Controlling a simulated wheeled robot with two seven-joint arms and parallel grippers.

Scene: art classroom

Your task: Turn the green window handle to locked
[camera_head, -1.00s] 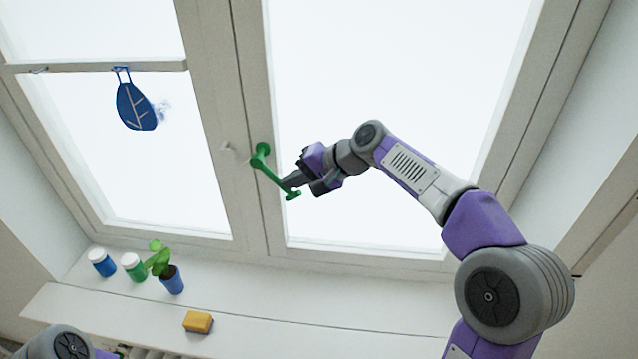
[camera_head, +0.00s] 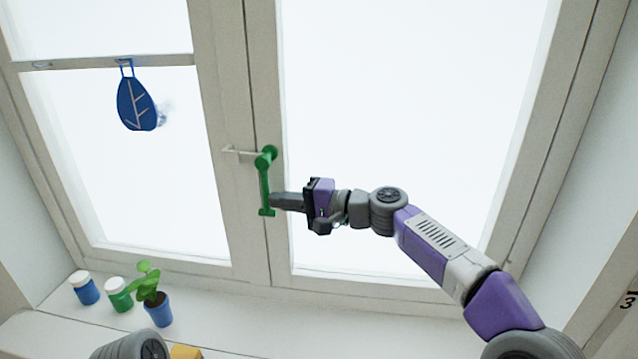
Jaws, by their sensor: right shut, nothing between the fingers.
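The green window handle (camera_head: 265,180) is mounted on the right sash's frame (camera_head: 278,240), beside the central join. Its round pivot is at the top and its lever hangs almost straight down, ending in a short foot. My right gripper (camera_head: 274,201) is shut and empty. Its fingertips are at the right side of the lever's lower part and appear to touch it. My left gripper is out of view; only part of my left arm shows at the bottom edge.
A pale catch (camera_head: 238,151) sits left of the handle. A blue leaf ornament (camera_head: 136,104) hangs on the left pane. On the sill (camera_head: 220,325) stand a blue jar (camera_head: 86,291), a green jar (camera_head: 119,297) and a potted plant (camera_head: 158,309). A yellow block (camera_head: 186,352) is partly hidden.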

